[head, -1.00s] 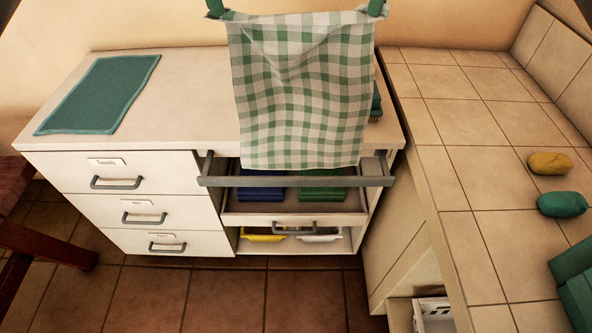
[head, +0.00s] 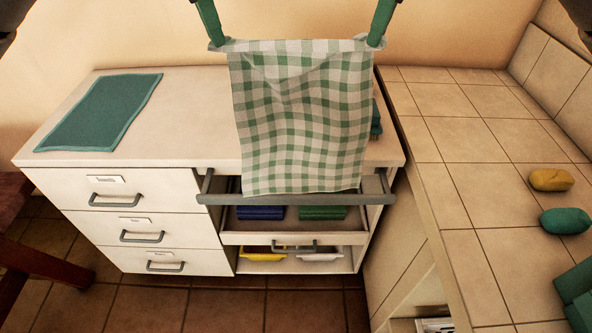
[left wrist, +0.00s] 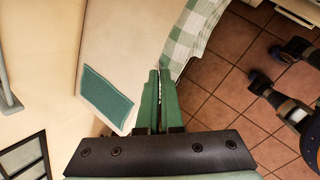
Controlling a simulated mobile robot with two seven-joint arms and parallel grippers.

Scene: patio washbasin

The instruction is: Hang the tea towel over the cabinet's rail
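The tea towel (head: 300,120) is a green and white checked cloth. It hangs spread out between my two grippers by its top corners. My left gripper (head: 217,42) is shut on its top left corner, and my right gripper (head: 376,42) is shut on its top right corner. The grey cabinet rail (head: 300,199) runs across the open right bay of the white cabinet (head: 130,215). The towel's lower edge reaches down to the rail in the head view and covers part of it; I cannot tell whether they touch. In the left wrist view the green fingers (left wrist: 160,85) are closed beside the towel (left wrist: 192,35).
A green mat (head: 100,112) lies on the cabinet top. Under the rail, a drawer holds blue (head: 260,212) and green (head: 322,212) folded cloths. A tiled counter (head: 470,180) stands to the right, with yellow (head: 551,180) and teal (head: 566,221) items on it.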

